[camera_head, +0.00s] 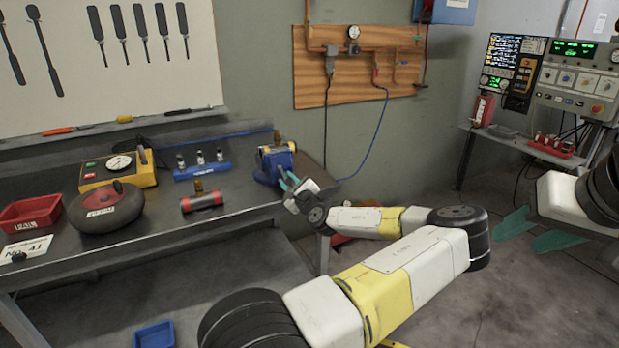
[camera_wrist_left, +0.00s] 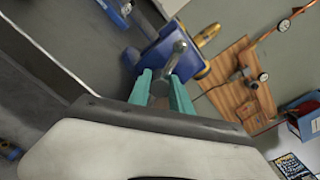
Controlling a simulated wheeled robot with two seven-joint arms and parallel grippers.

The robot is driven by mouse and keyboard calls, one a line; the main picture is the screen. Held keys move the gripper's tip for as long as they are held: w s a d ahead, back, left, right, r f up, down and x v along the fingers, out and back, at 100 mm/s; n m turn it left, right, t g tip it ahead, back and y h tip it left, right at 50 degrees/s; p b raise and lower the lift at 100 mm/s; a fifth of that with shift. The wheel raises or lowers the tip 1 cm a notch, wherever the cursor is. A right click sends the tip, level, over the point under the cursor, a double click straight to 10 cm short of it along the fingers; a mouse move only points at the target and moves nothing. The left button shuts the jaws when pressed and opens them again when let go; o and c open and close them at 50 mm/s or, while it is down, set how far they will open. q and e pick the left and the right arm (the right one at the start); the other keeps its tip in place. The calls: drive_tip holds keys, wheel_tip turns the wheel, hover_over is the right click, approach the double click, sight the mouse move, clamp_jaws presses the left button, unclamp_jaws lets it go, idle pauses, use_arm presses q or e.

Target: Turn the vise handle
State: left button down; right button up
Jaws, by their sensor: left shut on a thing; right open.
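A blue vise (camera_head: 268,165) stands at the right end of the dark workbench, with a brass-coloured part on top. It also shows in the left wrist view (camera_wrist_left: 190,62). Its grey metal handle (camera_wrist_left: 176,58) points toward the left wrist camera. My left gripper (camera_head: 288,180) is at the vise's front, and its teal fingers (camera_wrist_left: 163,85) are shut around the near end of the handle. In the head view the handle is mostly hidden by the fingers. My right gripper (camera_head: 528,232) is open and empty at the far right, away from the bench.
The workbench (camera_head: 150,220) holds a yellow gauge box (camera_head: 118,172), a dark round weight (camera_head: 105,207), a red bin (camera_head: 30,213), a red cylinder (camera_head: 202,202) and a blue rack (camera_head: 202,170). A wooden pipe panel (camera_head: 350,85) hangs behind. A control console (camera_head: 570,80) stands at the right.

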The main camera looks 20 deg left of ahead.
use_arm(q)
drive_tip(key=shift+f, duration=0.15)
drive_tip(key=c, duration=1.2)
unclamp_jaws()
drive_tip(key=shift+o, duration=0.2)
drive_tip(key=shift+s+d, duration=0.1)
